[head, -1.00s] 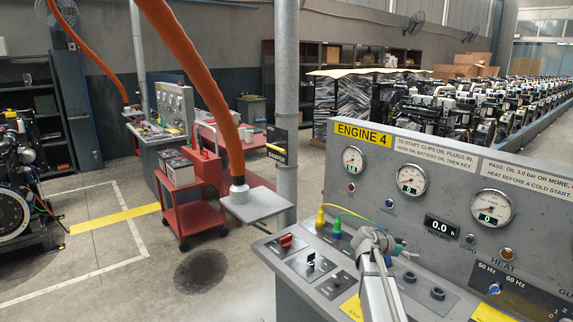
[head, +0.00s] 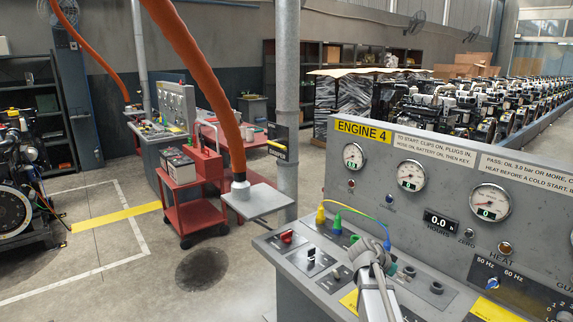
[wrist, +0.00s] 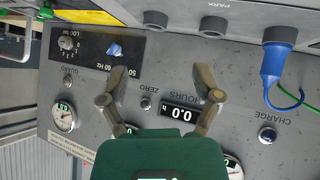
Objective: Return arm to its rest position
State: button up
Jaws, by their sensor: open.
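My gripper (head: 370,255) is in front of the sloping desk of the ENGINE 4 console (head: 450,165), seen from behind in the head view. Its fingertips are hard to make out there. In the wrist view my gripper (wrist: 161,82) has its two fingers spread wide with nothing between them. The console face appears upside down behind them, with the hours display (wrist: 180,113) near the right finger. My arm (head: 374,300) rises from the bottom edge of the head view.
Yellow (head: 321,214), green (head: 337,222) and blue (head: 387,243) plugs stand in the console desk, with thin leads. The blue plug (wrist: 272,65) is right of my gripper in the wrist view. An orange hose (head: 205,85) hangs at left. The floor (head: 120,290) at lower left is clear.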

jog(key=s+a+f+n+y, duration=0.1)
jog(key=s+a+f+n, duration=0.1)
jog(key=s+a, duration=0.1)
jog(key=s+a+f+n+y+b, duration=0.1)
jog(key=s+a+f+n+y, duration=0.1)
jog(key=s+a, duration=0.1)
jog(key=s+a+f+n+g+y, duration=0.1)
jog(key=s+a+f+y, duration=0.1)
jog(key=s+a+f, duration=0.1)
jog(key=shift+s+a+n+b, duration=0.15)
jog(key=shift+s+n+b, duration=0.25)
jog(key=shift+s, duration=0.4)
jog(key=s+a+f+n+g+y+b, duration=0.1)
jog(key=s+a+f+n+y, duration=0.2)
jog(key=s+a, duration=0.6)
jog(key=a+n+y, duration=0.1)
jog(key=n+y, duration=0.1)
jog(key=n, duration=0.1)
jog(key=shift+s, duration=0.2)
